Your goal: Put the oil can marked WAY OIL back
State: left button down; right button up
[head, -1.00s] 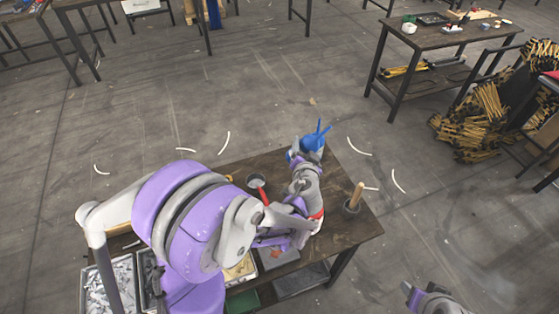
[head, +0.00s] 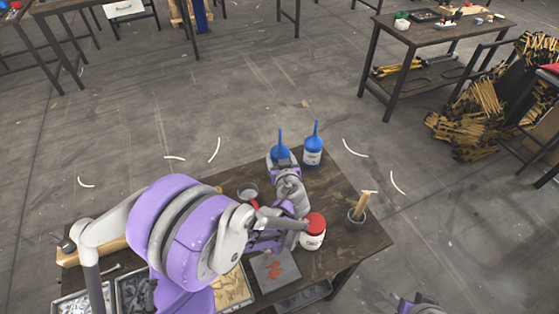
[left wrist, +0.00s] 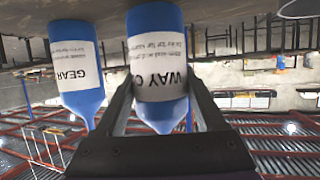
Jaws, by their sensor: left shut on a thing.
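The oil can marked WAY OIL (left wrist: 158,60) is white-labelled and blue, with a tapered blue spout. It is between the fingers of my left gripper (left wrist: 160,112), which is shut on it. In the head view the can (head: 280,152) is upright near the table's far edge, its lower part hidden by my gripper (head: 283,163). I cannot tell whether its base touches the table. A similar can marked GEAR (left wrist: 75,65) stands beside it, just right of it in the head view (head: 313,152). My right gripper (head: 420,303) shows only partly at the bottom edge.
The dark wooden table (head: 335,185) also holds a red-lidded white jar (head: 313,232), a cup with a wooden handle (head: 356,216), a grey metal cup (head: 248,190) and trays of small parts (head: 232,290). My left arm covers much of its left side. Bare wood lies right of the GEAR can.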

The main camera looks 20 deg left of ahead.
pick_arm(q)
jog(key=shift+a+f, duration=0.1)
jog(key=shift+f, duration=0.5)
jog(key=shift+a, duration=0.15)
jog(key=shift+r, duration=0.1)
pick_arm(e)
jog(key=shift+a+f, duration=0.2)
jog(key=shift+f, duration=0.15)
pick_arm(q)
jog(key=shift+d, duration=0.2)
grip_release()
jog(key=shift+a, duration=0.1)
pick_arm(e)
jog(key=shift+f, duration=0.1)
pick_arm(q)
jog(key=shift+r, duration=0.15)
pick_arm(e)
jog(key=shift+r, duration=0.2)
